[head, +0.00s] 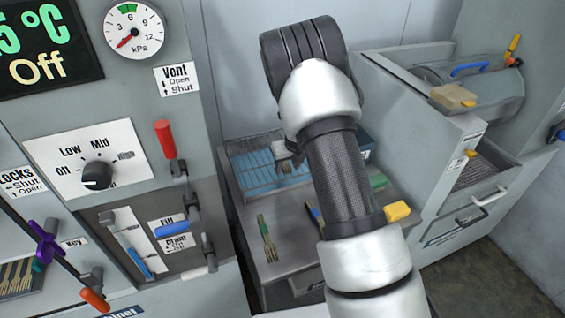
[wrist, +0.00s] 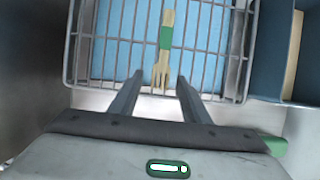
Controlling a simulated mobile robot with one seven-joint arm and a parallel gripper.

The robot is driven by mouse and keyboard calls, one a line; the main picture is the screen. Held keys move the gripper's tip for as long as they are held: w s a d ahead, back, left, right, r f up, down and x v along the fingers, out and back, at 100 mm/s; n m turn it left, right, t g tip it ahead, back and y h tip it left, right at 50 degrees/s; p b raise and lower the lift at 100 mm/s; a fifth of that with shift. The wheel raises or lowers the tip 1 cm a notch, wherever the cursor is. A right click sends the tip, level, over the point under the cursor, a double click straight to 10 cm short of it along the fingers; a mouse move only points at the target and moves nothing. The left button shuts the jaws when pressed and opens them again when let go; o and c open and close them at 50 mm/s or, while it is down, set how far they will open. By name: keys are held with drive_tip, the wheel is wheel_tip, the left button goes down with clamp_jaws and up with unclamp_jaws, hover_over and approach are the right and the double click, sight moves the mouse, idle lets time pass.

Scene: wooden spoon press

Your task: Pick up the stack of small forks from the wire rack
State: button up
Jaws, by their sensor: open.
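In the wrist view a small stack of pale wooden forks (wrist: 162,72) with a green band lies on the wire rack (wrist: 70,45), over a blue surface. Its tines point toward me. My gripper (wrist: 160,77) is open and empty, with one finger on each side of the tine end. I cannot tell how high the fingers are above the forks. In the head view the wire rack (head: 240,163) sits at the back of the grey worktop. My arm hides much of my gripper and the rack's right part there, and I cannot make out the small stack.
Another fork bundle with a green band (head: 267,240) lies on the worktop in front. A yellow block (head: 397,211) is at the worktop's right. A control panel (head: 90,165) with levers stands at left. A dark blue box (wrist: 265,50) borders the rack at right.

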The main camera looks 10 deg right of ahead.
drive_tip(key=shift+c, duration=0.3)
clamp_jaws()
drive_tip(key=shift+r, duration=0.1)
